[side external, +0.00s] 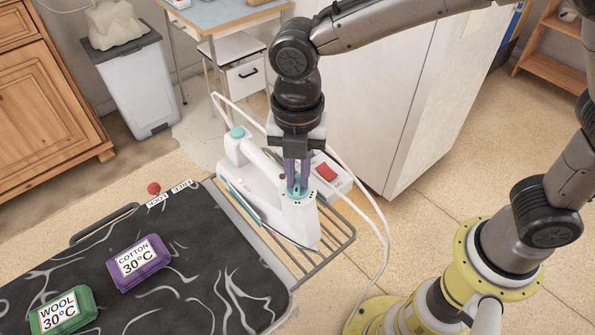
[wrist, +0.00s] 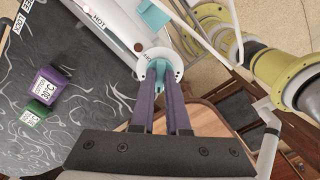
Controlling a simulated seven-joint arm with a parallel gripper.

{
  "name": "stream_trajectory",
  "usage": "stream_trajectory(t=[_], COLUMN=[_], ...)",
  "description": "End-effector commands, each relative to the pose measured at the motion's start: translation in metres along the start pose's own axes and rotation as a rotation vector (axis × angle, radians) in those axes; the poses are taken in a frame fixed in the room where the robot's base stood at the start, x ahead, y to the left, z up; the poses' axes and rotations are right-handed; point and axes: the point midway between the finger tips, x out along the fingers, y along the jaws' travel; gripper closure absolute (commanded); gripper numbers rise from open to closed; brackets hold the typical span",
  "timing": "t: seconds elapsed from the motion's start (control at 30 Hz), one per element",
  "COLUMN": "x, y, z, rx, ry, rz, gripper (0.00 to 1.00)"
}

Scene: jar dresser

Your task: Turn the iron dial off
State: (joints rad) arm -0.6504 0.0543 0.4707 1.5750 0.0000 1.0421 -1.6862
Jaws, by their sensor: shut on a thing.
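The white iron (side external: 237,182) stands on a wire rack at the end of the ironing board. Its teal dial (side external: 293,188) sits on the top of its near end, and a small reddish light shows on its side. My gripper (side external: 297,183) points down over the dial, its purple fingers shut on it. In the wrist view the fingers of my gripper (wrist: 158,98) close on the teal dial (wrist: 158,84), inside a white round plate with small dark marks. The fingers hide part of the dial, and I cannot read its setting.
The dark patterned ironing board (side external: 205,290) carries a purple COTTON box (side external: 138,263) and a green WOOL box (side external: 62,311). A white block with a red switch (side external: 326,172) sits behind the iron. A white cable (side external: 365,190) loops on the right.

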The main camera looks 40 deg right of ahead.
Motion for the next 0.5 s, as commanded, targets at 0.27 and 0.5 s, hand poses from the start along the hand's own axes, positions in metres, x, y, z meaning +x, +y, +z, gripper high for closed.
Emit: stream_trajectory(t=[0.27,0.5], x=[-0.0006,-0.0007], y=[-0.0001,-0.0003], z=[0.0,-0.0001], rx=[0.224,0.453], ry=[0.0,0.0], rz=[0.001,0.001], gripper=[1.0,1.0])
